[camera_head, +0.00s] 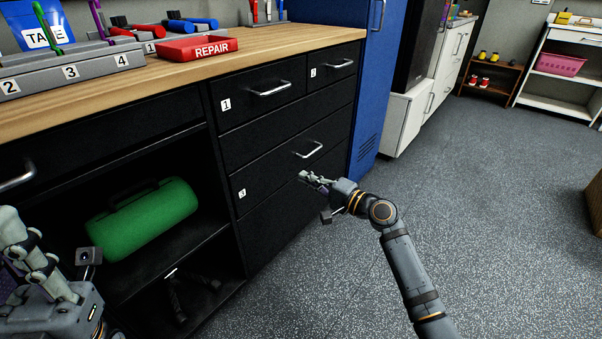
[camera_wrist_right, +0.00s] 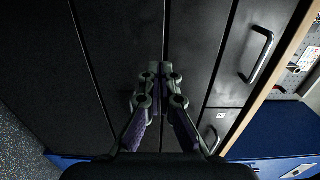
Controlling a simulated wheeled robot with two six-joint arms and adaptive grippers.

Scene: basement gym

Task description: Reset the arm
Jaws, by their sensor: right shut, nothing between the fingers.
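My right gripper (camera_head: 310,177) is shut and empty. In the head view it appears close to the black drawer fronts, just below a silver handle (camera_head: 309,150), and I cannot tell whether it touches anything. In the right wrist view its fingertips (camera_wrist_right: 160,70) meet in front of the dark drawer fronts (camera_wrist_right: 120,50). My left gripper (camera_head: 22,262) is only partly visible at the lower left edge of the head view, and its fingertips are not clear.
The black cabinet has a wooden top (camera_head: 110,88) bearing a red REPAIR tray (camera_head: 197,48) and numbered grey holder (camera_head: 75,70). A green case (camera_head: 145,222) lies on its open shelf. A blue locker (camera_head: 380,75) stands beyond it. Open grey floor (camera_head: 500,200) lies right.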

